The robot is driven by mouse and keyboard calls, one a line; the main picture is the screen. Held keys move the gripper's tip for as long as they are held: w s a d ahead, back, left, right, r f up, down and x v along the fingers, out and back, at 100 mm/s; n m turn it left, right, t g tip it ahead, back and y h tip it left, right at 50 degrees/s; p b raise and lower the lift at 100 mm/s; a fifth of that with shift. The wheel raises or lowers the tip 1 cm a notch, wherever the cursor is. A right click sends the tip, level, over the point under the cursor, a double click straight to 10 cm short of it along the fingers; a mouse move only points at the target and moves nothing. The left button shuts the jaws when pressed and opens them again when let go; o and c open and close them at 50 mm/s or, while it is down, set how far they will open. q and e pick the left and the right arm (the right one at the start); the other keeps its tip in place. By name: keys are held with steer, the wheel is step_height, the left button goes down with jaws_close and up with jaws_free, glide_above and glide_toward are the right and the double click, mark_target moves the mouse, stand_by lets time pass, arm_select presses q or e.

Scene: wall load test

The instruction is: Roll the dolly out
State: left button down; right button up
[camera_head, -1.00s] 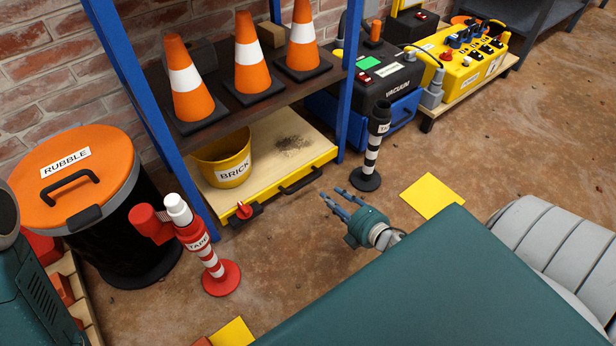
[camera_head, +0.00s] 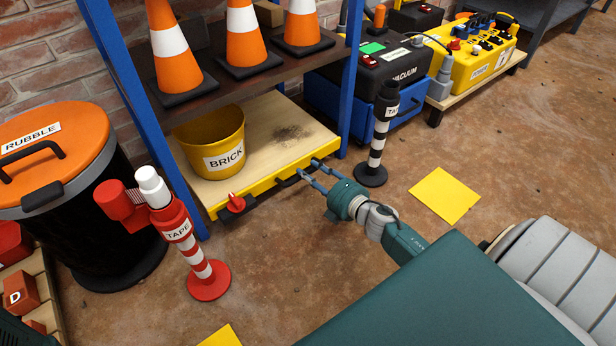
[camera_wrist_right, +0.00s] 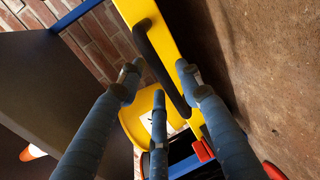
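The dolly (camera_head: 262,187) is a low wooden platform with a yellow front edge, under the blue-posted shelf. Its front has a black handle (camera_head: 286,182) and a red knob (camera_head: 236,203). A yellow bucket (camera_head: 213,150) labelled BRICK stands on it, beside a dark patch. My right gripper (camera_head: 309,171) is at the right part of the handle. In the right wrist view my right gripper (camera_wrist_right: 158,76) has its fingers apart, with the black handle (camera_wrist_right: 161,66) running between them; contact cannot be told. My left gripper is not in view.
A red-white TAPE post (camera_head: 190,245) stands front left of the dolly, and a black-white post (camera_head: 376,145) stands to its right. A RUBBLE bin (camera_head: 110,225) is at left. Cones (camera_head: 240,40) stand on the shelf above. Floor before the dolly is open, with yellow squares (camera_head: 446,195).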

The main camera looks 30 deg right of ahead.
steer(key=shift+x, duration=0.9)
steer(key=shift+c, duration=0.5)
jaws_close()
